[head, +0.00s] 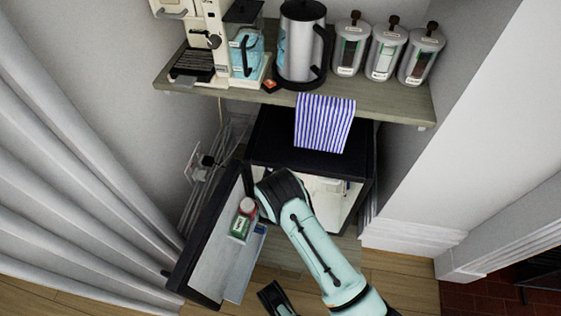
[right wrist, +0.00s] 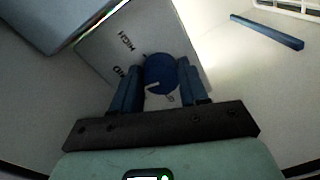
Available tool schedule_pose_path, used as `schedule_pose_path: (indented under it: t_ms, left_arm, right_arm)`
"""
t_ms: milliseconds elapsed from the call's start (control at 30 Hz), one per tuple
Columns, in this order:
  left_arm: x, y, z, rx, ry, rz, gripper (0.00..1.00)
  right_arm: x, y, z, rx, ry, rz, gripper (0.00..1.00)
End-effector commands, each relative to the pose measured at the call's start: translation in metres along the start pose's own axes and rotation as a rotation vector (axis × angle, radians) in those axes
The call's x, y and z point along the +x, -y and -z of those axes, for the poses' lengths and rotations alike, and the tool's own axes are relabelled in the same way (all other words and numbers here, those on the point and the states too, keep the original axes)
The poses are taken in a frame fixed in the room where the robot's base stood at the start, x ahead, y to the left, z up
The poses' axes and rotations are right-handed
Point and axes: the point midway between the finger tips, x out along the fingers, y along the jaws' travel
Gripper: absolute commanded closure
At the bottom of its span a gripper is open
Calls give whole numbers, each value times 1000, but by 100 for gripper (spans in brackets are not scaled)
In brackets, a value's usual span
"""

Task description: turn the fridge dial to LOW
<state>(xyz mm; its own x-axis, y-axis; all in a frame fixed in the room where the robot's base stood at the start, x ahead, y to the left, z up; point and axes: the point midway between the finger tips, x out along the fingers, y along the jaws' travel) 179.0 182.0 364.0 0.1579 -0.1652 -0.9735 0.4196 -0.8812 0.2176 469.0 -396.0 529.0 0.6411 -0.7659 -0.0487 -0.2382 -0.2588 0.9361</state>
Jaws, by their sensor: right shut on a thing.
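The fridge dial (right wrist: 160,74) is a round blue knob on a pale plate (right wrist: 97,47) in the right wrist view. The plate reads HIGH at the upper left, with a partly covered label at the left and another, cut off, below the knob. A short white mark on the knob sits at its lower left, between those two lower labels. My right gripper (right wrist: 160,88) is shut on the dial, one blue finger on each side. In the head view my right arm reaches into the open fridge (head: 262,150), and its gripper and the dial are hidden.
The shelf (head: 375,100) above holds a kettle (head: 301,45) and canisters (head: 387,50).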

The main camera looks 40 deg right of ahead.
Motion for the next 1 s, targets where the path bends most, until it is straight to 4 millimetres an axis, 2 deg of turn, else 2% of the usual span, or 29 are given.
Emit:
schedule_pose_path:
  t_ms: [500, 1000]
  left_arm:
    - [-1, -1, 1, 1, -5, -1, 57]
    - [1, 1, -1, -1, 3, 2, 57]
  right_arm:
    - [-1, 0, 1, -432, 23, 4, 87]
    - [-1, 0, 0, -593, 34, 6, 87]
